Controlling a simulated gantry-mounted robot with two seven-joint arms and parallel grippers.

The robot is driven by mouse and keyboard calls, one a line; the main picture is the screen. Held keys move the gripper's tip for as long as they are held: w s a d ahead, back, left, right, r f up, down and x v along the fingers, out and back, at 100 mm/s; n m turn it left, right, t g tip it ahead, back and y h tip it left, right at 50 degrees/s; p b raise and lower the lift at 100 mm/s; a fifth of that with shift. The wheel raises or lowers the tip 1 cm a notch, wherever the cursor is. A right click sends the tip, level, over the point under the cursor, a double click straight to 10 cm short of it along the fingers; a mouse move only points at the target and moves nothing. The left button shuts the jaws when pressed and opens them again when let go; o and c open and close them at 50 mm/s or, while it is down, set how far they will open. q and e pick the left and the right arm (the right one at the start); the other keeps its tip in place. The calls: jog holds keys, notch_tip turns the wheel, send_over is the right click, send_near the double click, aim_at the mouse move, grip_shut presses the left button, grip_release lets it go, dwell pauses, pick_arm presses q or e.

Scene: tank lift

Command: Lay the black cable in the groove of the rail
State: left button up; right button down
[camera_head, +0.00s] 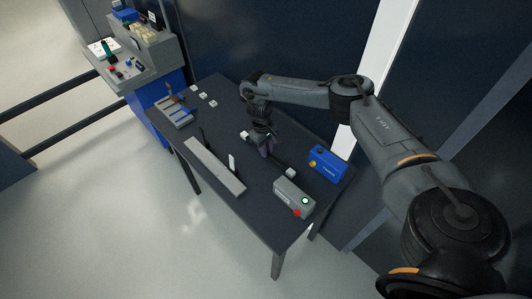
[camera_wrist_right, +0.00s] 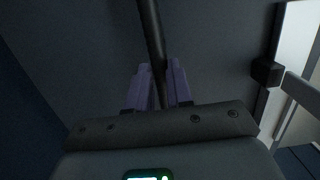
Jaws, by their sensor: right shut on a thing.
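The rail (camera_head: 212,165) is a long light-grey bar lying along the front side of the dark table. My right gripper (camera_head: 265,150) hangs over the middle of the table, behind the rail and apart from it. In the right wrist view, the black cable (camera_wrist_right: 152,35) runs between the two purple-grey fingers of this gripper (camera_wrist_right: 160,85), which are shut on it. In the head view the cable is mostly hidden by the gripper; a pale block (camera_head: 291,173) shows near its right side. The groove is too small to make out. My left gripper is not in view.
A grey box with red and green buttons (camera_head: 293,198) and a blue box (camera_head: 327,163) stand at the table's right end. A slotted grey tray (camera_head: 174,112) and small white blocks (camera_head: 212,103) lie at the far left. A white upright piece (camera_head: 232,162) stands by the rail.

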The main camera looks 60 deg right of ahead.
jog(key=shift+f, duration=0.95)
jog(key=c, duration=1)
grip_release()
jog(key=shift+f, duration=0.15)
jog(key=shift+r, duration=0.35)
jog(key=r+p, duration=0.1)
jog(key=r, duration=0.2)
jog(key=w+r+p, duration=0.1)
jog(key=r+p, duration=0.1)
jog(key=r, duration=0.1)
jog(key=r+p, duration=0.1)
jog(key=r, duration=0.2)
jog(key=shift+w+d+r, duration=0.15)
jog(key=shift+w+r, duration=0.1)
jog(key=shift+r, duration=0.15)
jog(key=shift+o, duration=0.4)
jog(key=shift+w+r+p, duration=0.1)
jog(key=shift+r+p, duration=0.5)
jog(key=shift+r, duration=0.25)
